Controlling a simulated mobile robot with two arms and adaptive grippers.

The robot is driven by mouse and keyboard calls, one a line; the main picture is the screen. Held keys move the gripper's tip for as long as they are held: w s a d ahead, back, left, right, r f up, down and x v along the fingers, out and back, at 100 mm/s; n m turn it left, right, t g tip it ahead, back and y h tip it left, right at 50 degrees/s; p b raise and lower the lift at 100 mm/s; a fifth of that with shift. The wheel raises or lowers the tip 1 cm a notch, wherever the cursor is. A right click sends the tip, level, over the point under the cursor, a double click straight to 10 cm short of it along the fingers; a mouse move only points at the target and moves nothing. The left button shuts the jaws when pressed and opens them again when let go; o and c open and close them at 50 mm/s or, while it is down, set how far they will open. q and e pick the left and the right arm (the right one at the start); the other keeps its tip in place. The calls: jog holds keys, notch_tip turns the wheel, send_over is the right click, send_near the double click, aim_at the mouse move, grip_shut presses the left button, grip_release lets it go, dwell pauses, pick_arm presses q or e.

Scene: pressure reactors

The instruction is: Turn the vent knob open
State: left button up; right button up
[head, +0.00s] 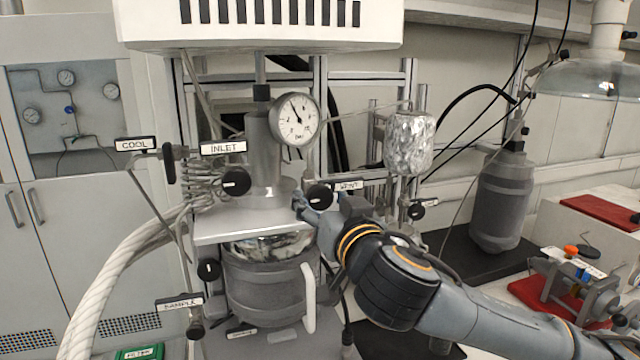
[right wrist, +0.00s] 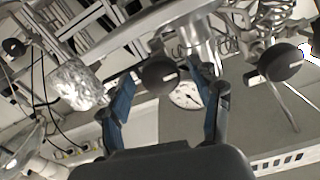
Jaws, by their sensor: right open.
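The vent knob (head: 319,195) is round and black, on the reactor head left of the partly covered VENT label (head: 349,185). In the right wrist view the vent knob (right wrist: 159,74) shows between my fingertips, with gaps on both sides. My right gripper (head: 318,206) is open and empty, with its blue fingers near the knob; contact cannot be made out. Its fingers also frame the right wrist view (right wrist: 166,80). The reactor vessel (head: 265,290) stands below. My left gripper is not in view.
The inlet knob (head: 236,181) sits left of the vent knob, with a pressure gauge (head: 297,119) above. A foil-wrapped vessel (head: 408,142) hangs to the right. A sample valve (head: 195,327) and a braided hose (head: 120,275) are at lower left. A grey bottle (head: 502,195) stands farther right.

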jog(key=shift+x, duration=0.85)
jog(key=shift+c, duration=0.4)
jog(key=c, duration=1.1)
